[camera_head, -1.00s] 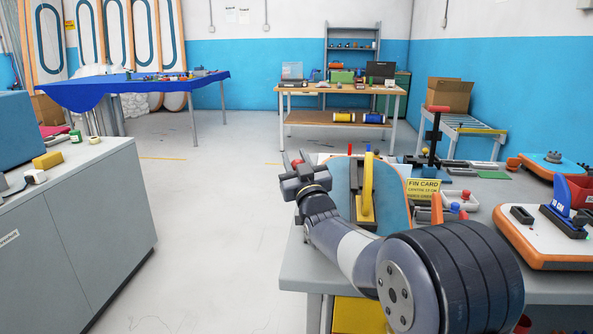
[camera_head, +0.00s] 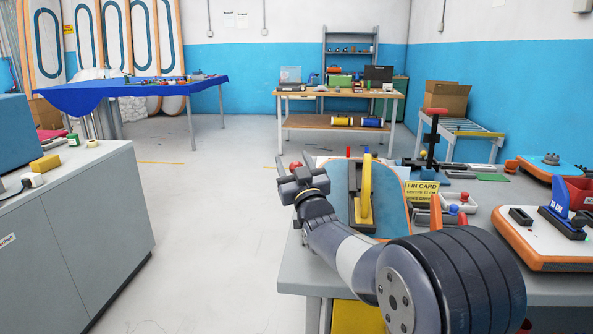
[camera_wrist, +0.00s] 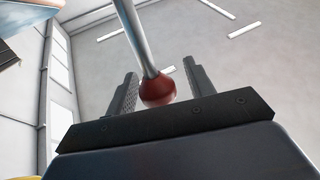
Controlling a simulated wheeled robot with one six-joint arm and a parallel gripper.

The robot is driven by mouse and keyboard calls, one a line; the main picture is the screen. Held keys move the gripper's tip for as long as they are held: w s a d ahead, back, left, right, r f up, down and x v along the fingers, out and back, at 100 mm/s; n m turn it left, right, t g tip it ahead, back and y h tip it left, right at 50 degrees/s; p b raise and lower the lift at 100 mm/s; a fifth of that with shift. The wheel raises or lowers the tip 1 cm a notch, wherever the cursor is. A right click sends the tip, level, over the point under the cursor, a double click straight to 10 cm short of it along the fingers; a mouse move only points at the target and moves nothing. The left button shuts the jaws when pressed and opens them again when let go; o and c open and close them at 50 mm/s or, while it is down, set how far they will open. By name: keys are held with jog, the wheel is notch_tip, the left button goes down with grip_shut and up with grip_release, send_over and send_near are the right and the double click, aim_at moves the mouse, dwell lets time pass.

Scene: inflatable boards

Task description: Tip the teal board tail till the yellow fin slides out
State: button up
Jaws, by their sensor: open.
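The teal board tail (camera_head: 394,204), with an orange rim, is propped steeply on the grey bench in the head view. The yellow fin (camera_head: 365,192) stands in a dark slotted box on its face. My gripper (camera_head: 290,170) is left of the tail, above the bench's left edge, with fingers apart. A red ball knob shows at its fingers (camera_head: 295,165). In the wrist view, the red knob (camera_wrist: 158,90) on a pale rod lies between the open fingers (camera_wrist: 160,92); I cannot tell whether they touch it. My arm hides part of the tail's lower edge.
A yellow fin card (camera_head: 422,191), a red-topped clamp post (camera_head: 434,135) and a white tray (camera_head: 459,202) stand right of the tail. A white board (camera_head: 530,251) with a blue fin fills the bench's right. The floor (camera_head: 215,230) on the left is clear.

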jog(key=b+v, duration=0.1)
jog(key=v, duration=0.9)
jog(key=shift+s, duration=0.35)
jog(key=shift+d+f, duration=0.1)
jog(key=p+x, duration=0.1)
jog(key=x, duration=1)
jog(key=shift+s+d+f, duration=0.1)
jog(key=shift+f, duration=0.05)
